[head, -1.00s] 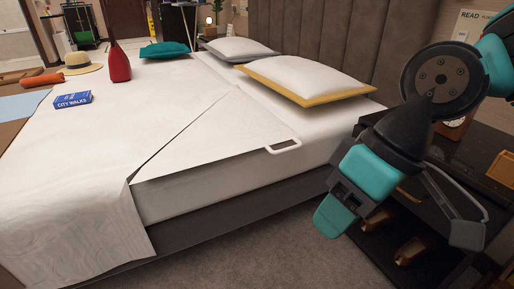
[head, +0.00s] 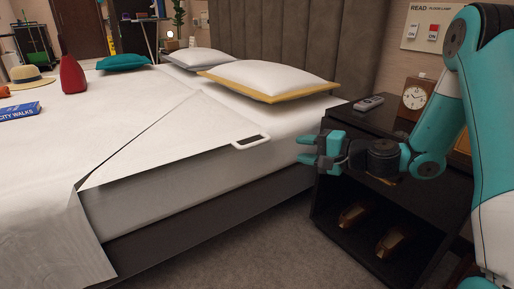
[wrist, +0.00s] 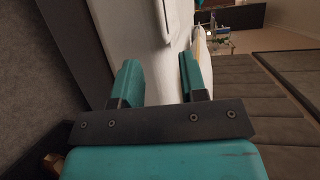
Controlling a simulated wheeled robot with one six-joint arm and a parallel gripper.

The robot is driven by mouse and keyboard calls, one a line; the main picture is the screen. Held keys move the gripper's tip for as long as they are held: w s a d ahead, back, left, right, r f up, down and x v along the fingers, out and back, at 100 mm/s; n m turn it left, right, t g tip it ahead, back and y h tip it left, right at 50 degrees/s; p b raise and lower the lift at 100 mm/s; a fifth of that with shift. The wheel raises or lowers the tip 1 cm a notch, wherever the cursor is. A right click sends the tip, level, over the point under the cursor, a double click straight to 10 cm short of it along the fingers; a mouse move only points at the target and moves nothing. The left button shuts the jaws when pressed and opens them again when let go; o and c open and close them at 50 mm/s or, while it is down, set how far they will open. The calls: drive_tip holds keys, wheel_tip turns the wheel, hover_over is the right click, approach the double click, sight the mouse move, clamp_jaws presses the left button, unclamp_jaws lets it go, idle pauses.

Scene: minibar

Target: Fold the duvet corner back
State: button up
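The white duvet (head: 120,105) covers the bed, and its near side hangs over the foot end. A crease runs diagonally across it. A flat triangular corner flap (head: 165,145) lies toward the pillows, with a white loop tab (head: 250,142) at its tip by the near mattress edge. My gripper (head: 304,151) is to the right of the tab, apart from it, beside the bed and in front of the nightstand. Its teal fingers are spread and empty, and the wrist view shows the gap between them (wrist: 160,78). The white bedding (wrist: 135,30) lies beyond them there.
The nightstand (head: 330,200) stands close behind my gripper, with a remote (head: 368,103) and a clock (head: 415,96) on top. A yellow-edged pillow (head: 275,78) lies near the headboard. Floor beside the bed is clear.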

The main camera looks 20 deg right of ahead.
sight(259, 144)
drive_tip(key=b+x, duration=0.3)
drive_tip(key=x, duration=1.1)
drive_tip(key=shift+w+a+b, duration=0.2)
drive_tip(key=shift+a+b, duration=0.05)
drive_tip(key=shift+b, duration=0.1)
clamp_jaws()
